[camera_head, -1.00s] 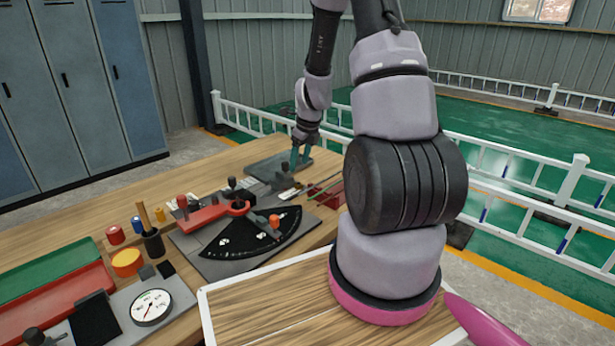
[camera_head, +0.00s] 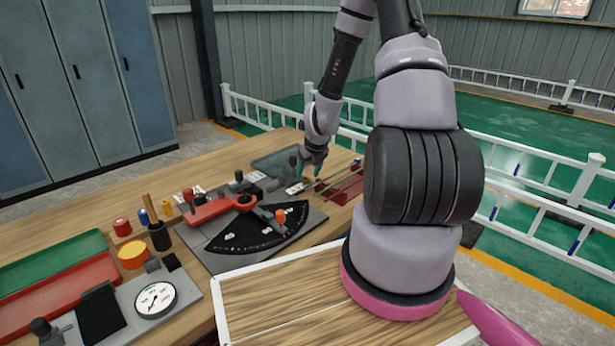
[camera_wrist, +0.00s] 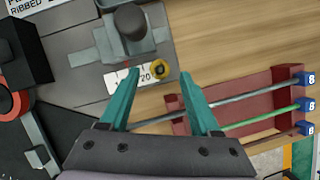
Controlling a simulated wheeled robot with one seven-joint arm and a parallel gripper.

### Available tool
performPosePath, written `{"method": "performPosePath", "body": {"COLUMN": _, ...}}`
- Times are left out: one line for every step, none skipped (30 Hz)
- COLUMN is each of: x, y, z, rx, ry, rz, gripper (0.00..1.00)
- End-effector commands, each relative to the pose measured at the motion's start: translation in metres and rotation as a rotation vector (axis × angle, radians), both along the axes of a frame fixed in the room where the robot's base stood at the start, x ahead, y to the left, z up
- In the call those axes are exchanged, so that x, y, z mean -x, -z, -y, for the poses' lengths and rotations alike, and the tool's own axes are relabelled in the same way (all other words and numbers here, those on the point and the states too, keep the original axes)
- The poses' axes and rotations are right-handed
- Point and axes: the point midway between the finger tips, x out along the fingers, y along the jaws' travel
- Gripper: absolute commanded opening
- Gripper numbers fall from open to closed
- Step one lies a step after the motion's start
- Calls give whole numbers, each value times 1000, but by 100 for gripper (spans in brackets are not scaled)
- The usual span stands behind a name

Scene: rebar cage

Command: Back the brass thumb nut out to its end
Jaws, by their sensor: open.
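The brass thumb nut (camera_wrist: 160,69) shows in the wrist view as a small yellow ring with a dark centre. It sits beside a white scale strip (camera_wrist: 122,78) marked 20, at the edge of a grey plate fixture (camera_wrist: 85,85) with a dark round knob (camera_wrist: 130,22). My gripper (camera_wrist: 157,76) has two teal fingers spread wide apart and nothing between them. In the picture the nut lies between and just beyond the fingertips; the height gap cannot be told. In the head view my gripper (camera_head: 306,170) is over the far part of the bench, and the nut cannot be made out there.
A red rack (camera_wrist: 240,103) holding several rods with blue number tags lies right of my gripper. A black fan-shaped dial plate (camera_head: 250,235) with a red lever (camera_head: 215,210) stands nearer. A grey tray (camera_head: 283,160) lies behind. Bare wood (camera_wrist: 235,35) shows beyond the nut.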

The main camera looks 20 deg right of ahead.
Motion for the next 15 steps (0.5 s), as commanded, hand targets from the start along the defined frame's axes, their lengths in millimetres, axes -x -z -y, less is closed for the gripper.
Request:
{"method": "performPosePath", "body": {"x": -1, "y": 6, "z": 0, "rx": -1, "ry": 0, "rz": -3, "gripper": 64}}
{"method": "performPosePath", "body": {"x": -2, "y": 8, "z": 0, "rx": -1, "ry": 0, "rz": -2, "gripper": 64}}
{"method": "performPosePath", "body": {"x": -4, "y": 11, "z": 0, "rx": 0, "ry": 0, "rz": -1, "gripper": 64}}
{"method": "performPosePath", "body": {"x": -5, "y": 12, "z": 0, "rx": 0, "ry": -1, "rz": -1, "gripper": 64}}
{"method": "performPosePath", "body": {"x": -5, "y": 13, "z": 0, "rx": 0, "ry": -1, "rz": -1, "gripper": 64}}
{"method": "performPosePath", "body": {"x": -6, "y": 15, "z": 0, "rx": 0, "ry": -1, "rz": 0, "gripper": 64}}
{"method": "performPosePath", "body": {"x": -6, "y": 15, "z": 0, "rx": 1, "ry": -1, "rz": 0, "gripper": 64}}
{"method": "performPosePath", "body": {"x": -6, "y": 15, "z": 0, "rx": 1, "ry": -1, "rz": 0, "gripper": 64}}
{"method": "performPosePath", "body": {"x": -6, "y": 16, "z": 0, "rx": 1, "ry": -1, "rz": 0, "gripper": 64}}
{"method": "performPosePath", "body": {"x": -6, "y": 16, "z": 0, "rx": 1, "ry": -1, "rz": 0, "gripper": 64}}
{"method": "performPosePath", "body": {"x": -6, "y": 16, "z": 0, "rx": 1, "ry": -1, "rz": 0, "gripper": 64}}
{"method": "performPosePath", "body": {"x": -6, "y": 15, "z": 0, "rx": 1, "ry": -1, "rz": 0, "gripper": 64}}
{"method": "performPosePath", "body": {"x": -6, "y": 16, "z": 0, "rx": 1, "ry": -1, "rz": 0, "gripper": 64}}
{"method": "performPosePath", "body": {"x": -6, "y": 15, "z": 0, "rx": 1, "ry": -1, "rz": 0, "gripper": 64}}
{"method": "performPosePath", "body": {"x": -6, "y": 15, "z": 0, "rx": 1, "ry": -1, "rz": 0, "gripper": 60}}
